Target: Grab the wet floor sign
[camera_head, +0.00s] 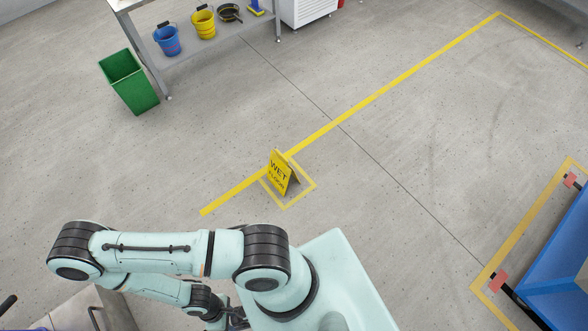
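The yellow wet floor sign (281,174) stands upright on the grey floor, a small folded A-frame with dark lettering on its face. It stands inside a small yellow square outline (308,193) taped on the floor, beside a long yellow line. One of my arms, pale green with black joints, crosses the lower left of the head view, nearer to me than the sign and apart from it. Neither of my grippers can be made out in this view. Nothing touches the sign.
A green bin (129,83) stands by a grey table (187,62) holding blue (167,41) and yellow (203,25) buckets. A blue structure (555,265) is at the right, inside yellow floor tape. The floor around the sign is clear.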

